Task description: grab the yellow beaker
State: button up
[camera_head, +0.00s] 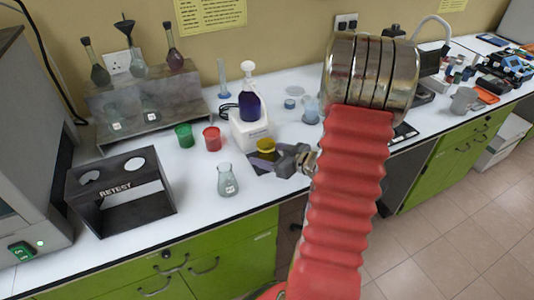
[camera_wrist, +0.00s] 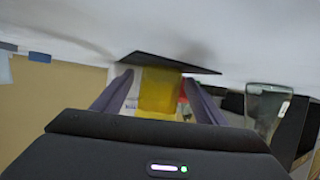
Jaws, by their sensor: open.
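The yellow beaker (camera_head: 266,147) stands on a dark mat (camera_head: 258,164) on the white bench. My gripper (camera_head: 266,160) reaches in from the right at the beaker's level. In the wrist view, the yellow beaker (camera_wrist: 159,91) shows upside down between the two purple fingers of my gripper (camera_wrist: 158,95). The fingers are apart, one on each side of it, with a visible gap on each side. The beaker rests at the mat (camera_wrist: 170,62). Its lower part in the wrist picture is hidden by my gripper's body.
A conical flask (camera_head: 228,181) stands in front and left of the beaker. Red (camera_head: 212,138) and green (camera_head: 184,135) beakers stand to its left. A white device with a blue-filled flask (camera_head: 250,104) is close behind. A black RETEST rack (camera_head: 120,190) stands at the left.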

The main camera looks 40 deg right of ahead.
jog(key=shift+w+f, duration=0.15)
jog(key=shift+w, duration=0.15)
jog(key=shift+c, duration=0.2)
jog(key=c, duration=1.2)
jog(key=shift+s+a+r, duration=0.1)
jog(key=shift+r, duration=0.15)
